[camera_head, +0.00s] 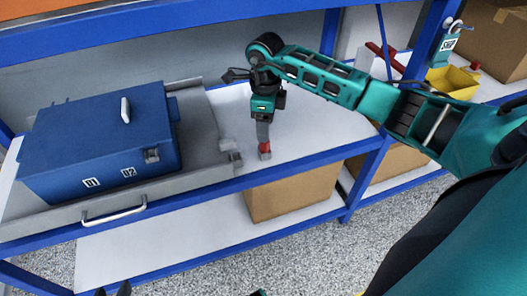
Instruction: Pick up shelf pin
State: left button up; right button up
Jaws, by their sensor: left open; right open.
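My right gripper (263,138) points down over the white shelf board, with its arm coming in from the right. A small red and grey piece (265,151) sits at its fingertips, near the shelf's front edge; it may be the shelf pin, but it is too small to be sure. The gripper is open, and I cannot tell whether its fingers touch the piece. Only dark tips of what looks like my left gripper (113,291) show at the bottom edge, apart from the shelf and open.
A blue box (95,140) marked 01 and 02 stands on a grey tray (200,130) with a front handle (114,211). Cardboard boxes (290,193) sit below. A yellow bin (452,82) stands on the shelf at right. Blue posts and beams frame the shelves.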

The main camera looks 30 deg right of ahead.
aim_at(264, 148)
notch_tip(264, 148, down, 4)
jog(key=shift+a+f+b, duration=0.1)
jog(key=shift+f+b, duration=0.15)
jog(key=shift+b, duration=0.3)
grip_shut()
